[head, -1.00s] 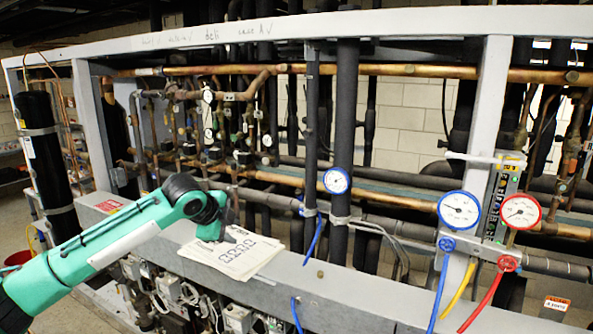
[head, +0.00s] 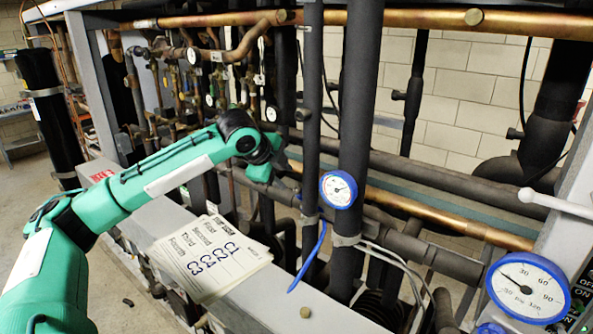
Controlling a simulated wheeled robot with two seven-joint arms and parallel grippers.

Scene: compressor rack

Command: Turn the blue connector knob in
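The blue connector knob shows only as a blue sliver (head: 489,328) at the bottom edge, under the large blue-rimmed gauge (head: 528,288); the rest is cut off. My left arm reaches in from the left over the grey rail. Its gripper (head: 284,166) is at the dark pipes left of the small blue-rimmed gauge (head: 338,190), well apart from the knob. The fingers are small and dark against the pipes, so I cannot tell whether they are open or shut. My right gripper is out of view.
Papers (head: 212,257) lie on the grey rail (head: 275,300) below my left arm. Vertical dark pipes (head: 358,110) and a copper pipe (head: 400,205) stand around the gripper. A blue hose (head: 313,258) hangs below the small gauge. A white-handled lever (head: 540,203) juts in at right.

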